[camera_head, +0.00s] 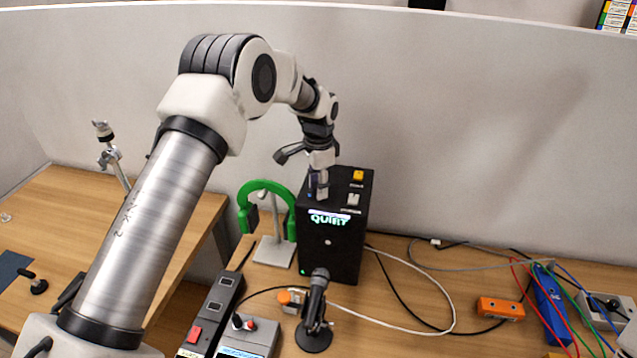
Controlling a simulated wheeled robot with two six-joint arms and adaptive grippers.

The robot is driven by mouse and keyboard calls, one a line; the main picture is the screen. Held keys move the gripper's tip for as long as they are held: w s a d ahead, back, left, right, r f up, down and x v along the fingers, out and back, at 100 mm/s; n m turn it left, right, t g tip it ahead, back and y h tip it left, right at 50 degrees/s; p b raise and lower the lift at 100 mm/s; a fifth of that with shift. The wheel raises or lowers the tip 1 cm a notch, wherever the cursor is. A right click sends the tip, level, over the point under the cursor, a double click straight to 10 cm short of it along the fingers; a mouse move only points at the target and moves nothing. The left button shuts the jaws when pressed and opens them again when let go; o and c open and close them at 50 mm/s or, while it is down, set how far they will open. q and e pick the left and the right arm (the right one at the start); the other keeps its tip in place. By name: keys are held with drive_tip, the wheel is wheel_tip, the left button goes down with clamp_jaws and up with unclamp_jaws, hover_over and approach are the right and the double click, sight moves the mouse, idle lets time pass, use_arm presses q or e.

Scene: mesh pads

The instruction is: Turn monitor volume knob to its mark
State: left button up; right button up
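A black box (333,250) with a lit "QUIET" display on its front stands upright on the desk; it looks like the monitor. Its top carries a yellow button (358,175), a white switch (353,199) and small labels. My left gripper (318,192) points down at the left part of the box's top, its tips at or just above the surface. The volume knob and its mark cannot be made out; the gripper covers that part of the top. Whether the fingers are closed on anything is too small to tell. My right gripper is out of view.
A green headset (265,186) hangs on a stand left of the box. A microphone (315,300) stands in front. A power strip (212,312) and a grey control box (249,336) lie front left. Cables, an orange block (500,309) and a blue device (552,305) lie right.

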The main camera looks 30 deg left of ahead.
use_arm(q)
drive_tip(key=shift+o, duration=0.7)
drive_tip(key=shift+w, duration=0.1)
drive_tip(key=shift+r, duration=0.4)
wheel_tip(320, 180, up, 11)
drive_tip(key=shift+w, duration=0.1)
